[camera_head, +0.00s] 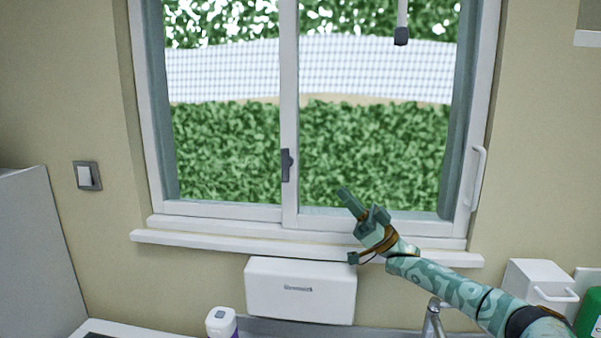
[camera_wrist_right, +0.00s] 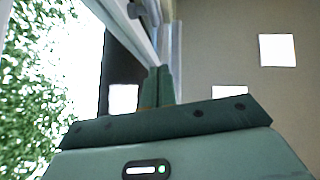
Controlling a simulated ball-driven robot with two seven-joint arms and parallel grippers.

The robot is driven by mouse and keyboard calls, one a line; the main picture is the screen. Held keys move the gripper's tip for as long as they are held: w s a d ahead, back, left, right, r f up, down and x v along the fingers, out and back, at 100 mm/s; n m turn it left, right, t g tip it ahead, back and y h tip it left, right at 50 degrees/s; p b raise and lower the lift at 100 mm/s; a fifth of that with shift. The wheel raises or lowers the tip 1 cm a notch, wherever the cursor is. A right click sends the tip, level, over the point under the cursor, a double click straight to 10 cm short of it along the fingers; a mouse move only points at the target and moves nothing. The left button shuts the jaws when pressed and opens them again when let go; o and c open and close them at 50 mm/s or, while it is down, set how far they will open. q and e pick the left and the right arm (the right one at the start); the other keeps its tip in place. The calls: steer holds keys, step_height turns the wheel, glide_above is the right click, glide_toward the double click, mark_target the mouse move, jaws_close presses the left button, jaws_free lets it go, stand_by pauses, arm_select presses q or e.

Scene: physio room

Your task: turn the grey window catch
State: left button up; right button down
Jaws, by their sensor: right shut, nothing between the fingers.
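The grey window catch (camera_head: 287,165) sits on the white middle upright of the sliding window (camera_head: 290,90) in the head view, its lever pointing roughly up and down. My right gripper (camera_head: 342,190) is shut and empty. In the head view it shows in front of the right pane, to the right of the catch and a little lower, apart from it in the picture. In the right wrist view the closed fingers (camera_wrist_right: 157,86) point toward a white frame bar. A dark grey fitting (camera_wrist_right: 145,12) on that bar appears to be the catch. My left gripper is not in view.
Below the window runs a white sill (camera_head: 200,240), with a white box (camera_head: 300,290) under it. A tap (camera_head: 432,318), a white container (camera_head: 540,282) and a green bottle (camera_head: 590,315) are lower right. A white pull handle (camera_head: 477,180) is on the right frame. A cord weight (camera_head: 401,36) hangs above.

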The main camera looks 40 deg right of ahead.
mark_target(286, 164)
steer(key=shift+r, duration=0.1)
steer(key=w+a+f+p+x, duration=0.1)
steer(key=f+p+x, duration=0.1)
steer(key=x, duration=1)
steer(key=shift+w+a+r, duration=0.15)
steer(key=shift+w+r, duration=0.1)
steer(key=shift+w, duration=0.4)
